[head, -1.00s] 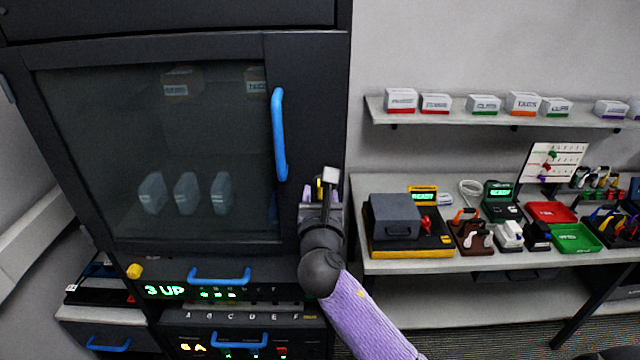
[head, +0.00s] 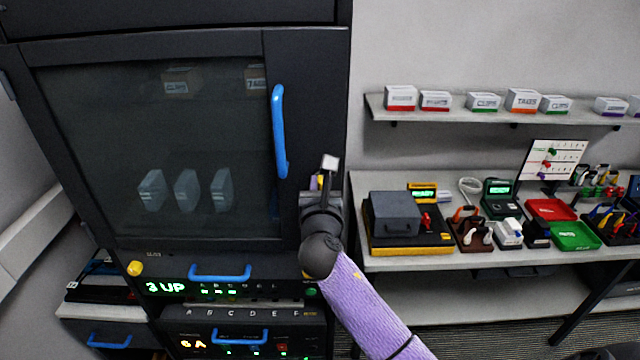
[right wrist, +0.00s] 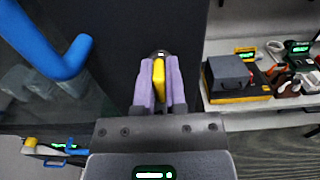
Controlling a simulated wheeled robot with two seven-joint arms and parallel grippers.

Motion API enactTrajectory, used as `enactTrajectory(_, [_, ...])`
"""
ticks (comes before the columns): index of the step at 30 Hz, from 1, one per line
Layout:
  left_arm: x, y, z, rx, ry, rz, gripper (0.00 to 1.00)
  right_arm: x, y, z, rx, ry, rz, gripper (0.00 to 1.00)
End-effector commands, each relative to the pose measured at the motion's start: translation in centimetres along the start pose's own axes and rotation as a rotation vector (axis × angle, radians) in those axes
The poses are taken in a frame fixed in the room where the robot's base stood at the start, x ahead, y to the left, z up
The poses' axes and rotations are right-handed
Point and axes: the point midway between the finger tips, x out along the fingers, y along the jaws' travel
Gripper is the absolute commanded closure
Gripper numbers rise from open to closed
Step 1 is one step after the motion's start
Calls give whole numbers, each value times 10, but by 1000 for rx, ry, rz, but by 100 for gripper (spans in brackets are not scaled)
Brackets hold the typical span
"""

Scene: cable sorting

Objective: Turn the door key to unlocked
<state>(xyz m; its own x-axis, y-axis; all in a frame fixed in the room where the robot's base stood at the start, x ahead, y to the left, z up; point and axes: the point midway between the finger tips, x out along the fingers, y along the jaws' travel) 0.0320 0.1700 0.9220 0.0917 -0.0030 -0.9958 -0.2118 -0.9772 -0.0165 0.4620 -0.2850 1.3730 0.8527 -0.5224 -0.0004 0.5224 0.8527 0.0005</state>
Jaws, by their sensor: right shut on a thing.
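The door key (right wrist: 158,75) is yellow and sits between the two purple fingers of my right gripper (right wrist: 160,90) in the right wrist view. The gripper is shut on it, in front of the dark cabinet door's right side. A round metal lock part (right wrist: 160,54) shows just beyond the fingertips. In the head view only a sliver of yellow (head: 320,181) shows at the gripper, mostly hidden by my wrist. The key's exact angle is hard to tell. The glass cabinet door (head: 306,70) looks closed. My left gripper is not in view.
The blue door handle (head: 279,130) stands out to the left of and above the gripper. A bench (head: 400,262) with several devices and trays is at the right. A shelf (head: 450,112) with boxes hangs above it.

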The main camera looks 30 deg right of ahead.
Motion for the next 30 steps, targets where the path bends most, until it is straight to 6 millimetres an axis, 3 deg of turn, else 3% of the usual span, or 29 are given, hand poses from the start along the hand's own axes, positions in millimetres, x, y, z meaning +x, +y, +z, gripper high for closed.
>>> enactTrajectory(11, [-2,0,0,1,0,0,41,0,-1,0,122,0,-1,100])
enactTrajectory(30, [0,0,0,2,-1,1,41,0,-2,-2,715,0,0,100])
